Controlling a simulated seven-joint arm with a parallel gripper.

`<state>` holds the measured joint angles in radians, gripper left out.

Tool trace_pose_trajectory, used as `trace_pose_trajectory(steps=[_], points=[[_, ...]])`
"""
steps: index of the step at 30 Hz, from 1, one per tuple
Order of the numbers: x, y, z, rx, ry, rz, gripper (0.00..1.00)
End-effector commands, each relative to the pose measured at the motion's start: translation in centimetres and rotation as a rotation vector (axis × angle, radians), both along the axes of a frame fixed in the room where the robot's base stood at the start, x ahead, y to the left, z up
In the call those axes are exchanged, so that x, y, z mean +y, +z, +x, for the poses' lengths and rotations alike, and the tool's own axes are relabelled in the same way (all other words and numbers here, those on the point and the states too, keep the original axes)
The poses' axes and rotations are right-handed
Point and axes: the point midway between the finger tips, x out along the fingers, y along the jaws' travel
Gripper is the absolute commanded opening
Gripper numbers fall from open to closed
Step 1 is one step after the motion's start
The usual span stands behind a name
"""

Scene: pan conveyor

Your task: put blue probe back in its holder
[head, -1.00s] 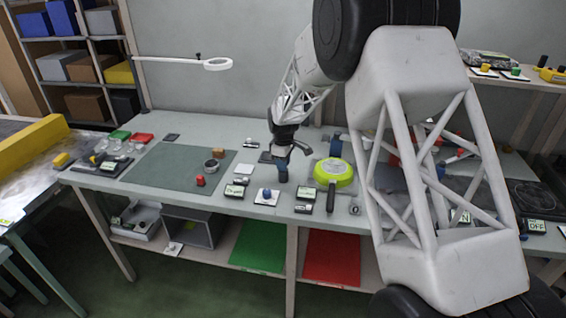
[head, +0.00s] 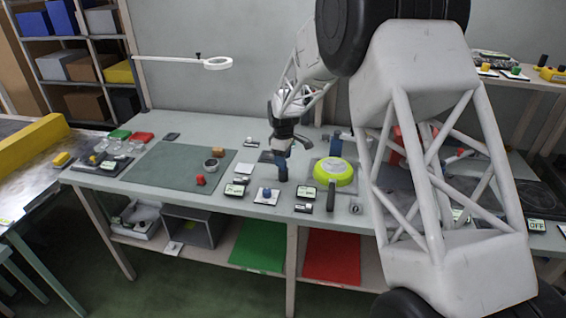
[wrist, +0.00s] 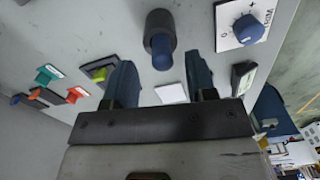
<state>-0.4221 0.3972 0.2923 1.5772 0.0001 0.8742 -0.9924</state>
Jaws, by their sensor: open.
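A dark cylinder with a blue end (wrist: 160,42), which looks like the blue probe, shows in the wrist view between and beyond my fingertips. My gripper (wrist: 161,62) is open, with one blue finger on each side of it and a gap to both. In the head view my gripper (head: 284,148) is over the middle of the table, right above a dark blue upright piece (head: 283,172). I cannot tell finger from probe there for certain. No separate holder can be made out clearly.
A blue dial knob on a white plate (wrist: 249,29) is close on the right in the wrist view. A green pan (head: 334,171) with a dark handle lies right of my gripper. Small displays (head: 305,192) stand in front. A green mat (head: 165,172) lies left.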

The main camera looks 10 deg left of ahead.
Motion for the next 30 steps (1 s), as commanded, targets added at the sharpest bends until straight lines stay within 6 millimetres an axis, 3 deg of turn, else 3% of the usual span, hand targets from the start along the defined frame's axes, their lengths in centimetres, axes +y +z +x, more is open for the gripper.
trace_pose_trajectory(steps=[12,30], points=[[0.0,4.8,0.0,0.000,0.000,0.000,0.51],[0.0,5.4,0.0,0.000,0.000,0.000,0.51]])
